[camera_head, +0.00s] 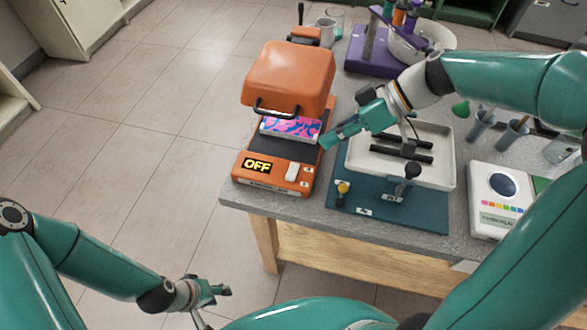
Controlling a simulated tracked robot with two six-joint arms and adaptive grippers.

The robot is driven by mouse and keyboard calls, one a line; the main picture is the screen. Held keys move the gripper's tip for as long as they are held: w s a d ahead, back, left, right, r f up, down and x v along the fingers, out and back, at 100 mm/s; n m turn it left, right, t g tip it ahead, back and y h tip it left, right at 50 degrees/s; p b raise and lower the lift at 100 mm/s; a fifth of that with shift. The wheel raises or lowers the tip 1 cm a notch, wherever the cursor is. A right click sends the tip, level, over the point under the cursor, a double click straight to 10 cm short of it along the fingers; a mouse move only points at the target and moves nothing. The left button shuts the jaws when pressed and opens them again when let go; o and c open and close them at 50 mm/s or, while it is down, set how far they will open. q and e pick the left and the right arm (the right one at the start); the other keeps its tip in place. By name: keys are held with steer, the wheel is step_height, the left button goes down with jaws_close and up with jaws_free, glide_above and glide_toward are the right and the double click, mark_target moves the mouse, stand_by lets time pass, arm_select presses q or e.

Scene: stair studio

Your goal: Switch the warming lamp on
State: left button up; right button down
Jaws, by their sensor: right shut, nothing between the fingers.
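An orange device (270,178) stands at the left end of the table. Its front display (257,165) reads OFF, and a white switch (292,171) sits to the right of it. Its orange hood (290,75) is raised over a dark plate with a pink and blue patterned piece (290,128). I cannot tell for certain that this is the warming lamp. My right gripper (325,143) is shut and empty, beside the device's right edge, above and right of the switch. My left gripper (224,291) hangs over the floor, away from the table; its finger opening is unclear.
A white box with colored buttons (500,205) stands further right. A purple stand with a bowl (373,50) is behind. Floor at left is clear.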

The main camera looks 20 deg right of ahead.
arm_select(q)
step_height(320, 180, down, 3)
steer(key=shift+r+b, duration=0.15)
steer(key=shift+b, duration=0.8)
arm_select(e)
step_height(320, 180, down, 3)
steer(key=shift+d+r, duration=0.1)
steer(key=shift+r, duration=0.05)
glide_toward(274, 179)
steer(key=p+x, duration=0.1)
steer(key=x, duration=0.3)
arm_select(q)
steer(key=shift+a+r, duration=0.1)
steer(key=shift+r, duration=0.3)
